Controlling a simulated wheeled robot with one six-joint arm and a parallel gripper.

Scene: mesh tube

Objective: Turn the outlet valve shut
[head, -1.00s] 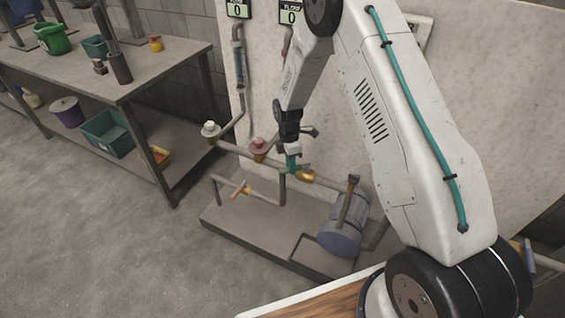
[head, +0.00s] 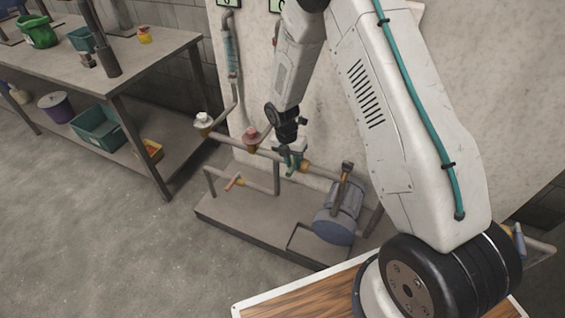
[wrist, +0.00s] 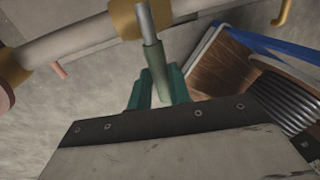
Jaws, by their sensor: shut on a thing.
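My gripper (head: 291,160) is at a valve on the upper pipe of the pipe rig in the head view. In the wrist view, the teal fingers of my gripper (wrist: 160,78) are shut on a valve lever (wrist: 154,62), a metal bar with a green sleeve. The lever points from the brass valve body (wrist: 127,18) toward my gripper. The brass valve body also shows just right of my fingers in the head view (head: 303,168). My fingers hide part of the lever there. No label shows which valve is the outlet.
A pink-knobbed valve (head: 251,136) and a white-knobbed valve (head: 203,121) sit left on the same pipe. A red-handled valve (head: 234,182) is on the lower pipe. A blue pump (head: 337,214) stands right on the rig base. A workbench (head: 150,62) is at left.

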